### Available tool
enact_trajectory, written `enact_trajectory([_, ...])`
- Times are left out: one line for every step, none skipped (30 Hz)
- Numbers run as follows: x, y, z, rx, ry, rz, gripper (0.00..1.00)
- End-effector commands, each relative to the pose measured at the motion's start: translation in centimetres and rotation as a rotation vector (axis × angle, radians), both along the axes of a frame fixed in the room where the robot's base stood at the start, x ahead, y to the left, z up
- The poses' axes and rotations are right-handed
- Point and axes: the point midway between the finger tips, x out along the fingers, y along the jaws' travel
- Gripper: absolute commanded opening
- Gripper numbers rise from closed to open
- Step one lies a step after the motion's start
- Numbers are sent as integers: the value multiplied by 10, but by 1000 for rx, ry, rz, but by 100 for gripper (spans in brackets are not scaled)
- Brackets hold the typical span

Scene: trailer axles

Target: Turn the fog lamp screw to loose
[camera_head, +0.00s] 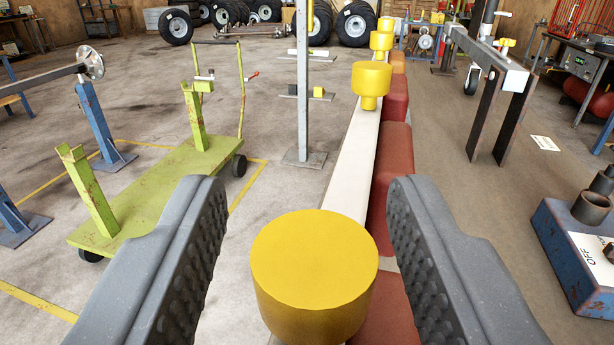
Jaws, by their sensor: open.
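A large yellow round knob (314,275) stands at the bottom centre of the view, between the two grey ribbed fingers of my gripper (306,195). The fingers are spread wide, with a visible gap on each side of the knob. More yellow knobs stand in a row beyond it, one nearer (371,84) and others farther off (381,42). They line a white rail (352,165) with red blocks (396,180) along its right side. No label shows which knob is the fog lamp screw. The foot of the nearest knob is hidden.
A green trolley (150,195) stands at the left beside a blue stand (93,115). A grey upright post (303,100) rises just left of the rail. A blue box with an "OFF" label (560,250) sits at the right. Tyres (355,24) stand at the back.

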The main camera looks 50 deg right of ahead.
Motion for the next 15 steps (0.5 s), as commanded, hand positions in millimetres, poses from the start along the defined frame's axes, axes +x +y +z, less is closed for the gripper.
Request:
enact_trajectory([1,-1,0,0,0,0,44])
enact_trajectory([1,-1,0,0,0,0,44])
enact_trajectory([1,-2,0,0,0,0,44])
enact_trajectory([1,-2,0,0,0,0,44])
enact_trajectory([1,-2,0,0,0,0,44])
enact_trajectory([1,-2,0,0,0,0,44])
enact_trajectory([1,-2,0,0,0,0,44])
enact_trajectory([1,-2,0,0,0,0,44])
enact_trajectory([1,-2,0,0,0,0,44])
enact_trajectory([1,-2,0,0,0,-1,36])
enact_trajectory([1,-2,0,0,0,-1,28])
enact_trajectory([1,-2,0,0,0,0,16])
enact_trajectory([1,-1,0,0,0,0,8])
enact_trajectory([1,-1,0,0,0,0,2])
enact_trajectory([1,-1,0,0,0,0,2])
